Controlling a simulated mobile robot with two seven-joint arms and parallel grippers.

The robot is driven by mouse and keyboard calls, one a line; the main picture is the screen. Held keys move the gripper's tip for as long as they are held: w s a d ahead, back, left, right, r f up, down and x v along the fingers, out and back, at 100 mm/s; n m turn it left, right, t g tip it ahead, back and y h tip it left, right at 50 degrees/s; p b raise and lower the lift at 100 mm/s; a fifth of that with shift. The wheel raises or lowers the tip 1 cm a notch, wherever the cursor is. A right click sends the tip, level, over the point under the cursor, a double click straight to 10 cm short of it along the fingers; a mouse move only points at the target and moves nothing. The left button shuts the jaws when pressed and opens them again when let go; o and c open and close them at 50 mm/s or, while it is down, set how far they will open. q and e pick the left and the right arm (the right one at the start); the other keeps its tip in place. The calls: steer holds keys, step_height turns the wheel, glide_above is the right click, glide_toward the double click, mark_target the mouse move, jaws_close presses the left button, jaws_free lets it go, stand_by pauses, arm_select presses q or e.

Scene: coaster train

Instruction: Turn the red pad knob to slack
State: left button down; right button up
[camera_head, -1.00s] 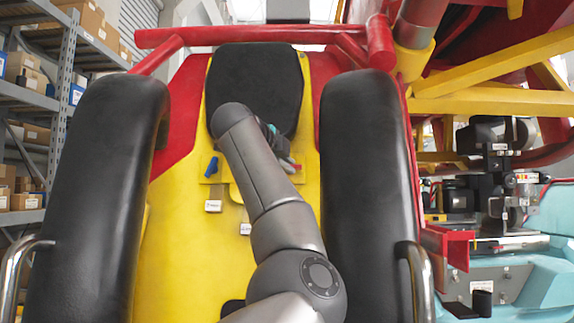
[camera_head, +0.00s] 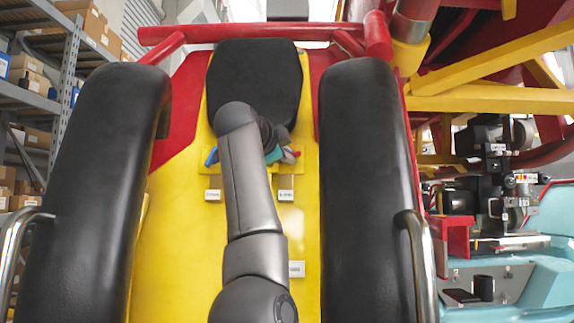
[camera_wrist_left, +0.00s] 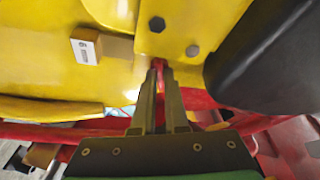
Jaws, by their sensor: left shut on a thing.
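The red pad knob (camera_wrist_left: 159,65) shows as a narrow red piece between my left gripper's fingertips in the left wrist view. My left gripper (camera_wrist_left: 160,80) is shut on it, and the fingers hide most of it. In the head view my left gripper (camera_head: 284,155) is at the right side of the yellow knob plate, below the black pad (camera_head: 254,85). A blue knob (camera_head: 211,156) sits at the left end of that plate, clear of the gripper. My right gripper is not in view.
Two tall black padded restraints (camera_head: 110,190) (camera_head: 365,180) flank the yellow panel, with metal handles beside them. Small white labels (camera_head: 212,195) (camera_head: 286,195) stand below the plate. The forearm covers the panel's middle.

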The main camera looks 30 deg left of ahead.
arm_select(q)
steer(key=shift+w+d+f+n+t+y+b, duration=0.15)
steer(key=shift+n+y, duration=0.7)
steer(key=shift+n, duration=1.25)
steer(key=shift+f+n+t+y+b, duration=0.15)
steer(key=shift+n+y, duration=0.75)
steer(key=shift+n, duration=1.2)
steer(key=shift+w+d+f+n+t+y+b, duration=0.15)
steer(key=shift+n+y, duration=0.7)
steer(key=shift+n, duration=1.25)
steer(key=shift+s, duration=0.1)
steer(key=c, duration=0.9)
jaws_free()
steer(key=shift+s+r, duration=0.1)
steer(key=shift+c, duration=0.2)
steer(key=shift+s, duration=0.1)
